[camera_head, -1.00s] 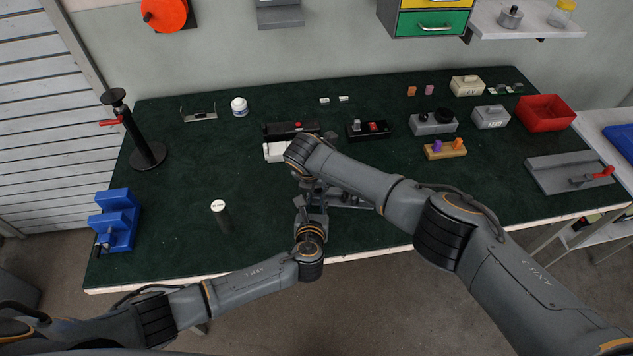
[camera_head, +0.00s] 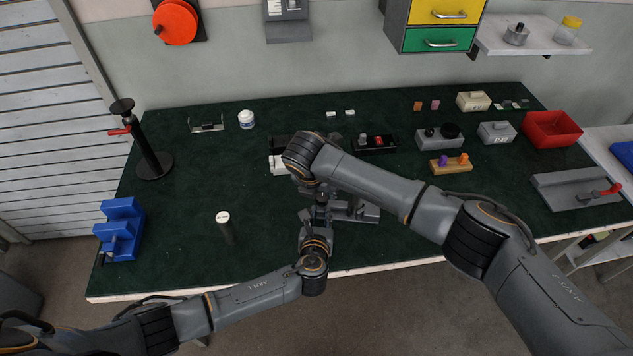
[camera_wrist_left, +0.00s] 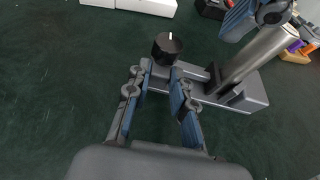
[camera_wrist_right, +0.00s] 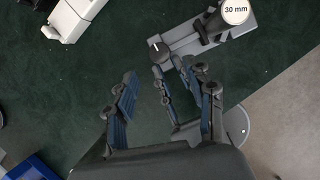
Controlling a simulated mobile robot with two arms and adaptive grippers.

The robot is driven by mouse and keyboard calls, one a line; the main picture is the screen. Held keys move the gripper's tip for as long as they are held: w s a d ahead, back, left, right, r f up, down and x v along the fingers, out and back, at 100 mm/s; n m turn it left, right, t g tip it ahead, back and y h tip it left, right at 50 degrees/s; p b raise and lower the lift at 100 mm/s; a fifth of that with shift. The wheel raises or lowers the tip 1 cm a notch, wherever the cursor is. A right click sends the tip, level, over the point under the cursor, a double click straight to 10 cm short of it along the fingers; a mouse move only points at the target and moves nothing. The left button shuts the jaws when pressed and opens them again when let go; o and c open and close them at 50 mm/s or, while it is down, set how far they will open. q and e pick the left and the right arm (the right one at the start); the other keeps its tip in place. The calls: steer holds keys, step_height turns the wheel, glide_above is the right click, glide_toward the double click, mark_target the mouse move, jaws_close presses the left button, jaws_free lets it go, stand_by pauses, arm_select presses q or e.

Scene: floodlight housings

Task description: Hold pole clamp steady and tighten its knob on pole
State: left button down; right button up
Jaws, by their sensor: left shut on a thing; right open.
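The pole clamp is a grey bar-like piece (camera_wrist_left: 215,88) with a black knob (camera_wrist_left: 168,48) bearing a white mark. The knob also shows in the right wrist view (camera_wrist_right: 158,50). A metal pole (camera_wrist_left: 255,52) rises beside it; its top reads "30 mm" (camera_wrist_right: 235,11). My left gripper (camera_wrist_left: 160,74) is shut at the clamp, its fingertips right by the knob; the exact contact is hidden. My right gripper (camera_wrist_right: 158,82) is open and empty, above and near the knob and the pole.
A short labelled cylinder (camera_head: 225,228) stands on the green table to the left, near a blue vise-like block (camera_head: 122,228) and a black stand (camera_head: 150,150). Dark devices (camera_head: 375,143) lie just behind my grippers. A red bin (camera_head: 552,129) stands at the far right.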

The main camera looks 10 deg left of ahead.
mark_target(322, 197)
steer(key=v, duration=0.5)
steer(key=shift+r, duration=0.15)
steer(key=w+f+m+y, duration=0.1)
steer(key=f+m, duration=0.2)
steer(key=m, duration=0.6)
steer(key=w+f+m+y, duration=0.1)
steer(key=f+m, duration=0.3)
steer(key=m, duration=0.6)
steer(key=w+d+f+m, duration=0.1)
steer(key=f+m, duration=0.3)
steer(key=m, duration=0.5)
steer(key=shift+w+m+y, duration=0.4)
steer(key=shift+w, duration=0.45)
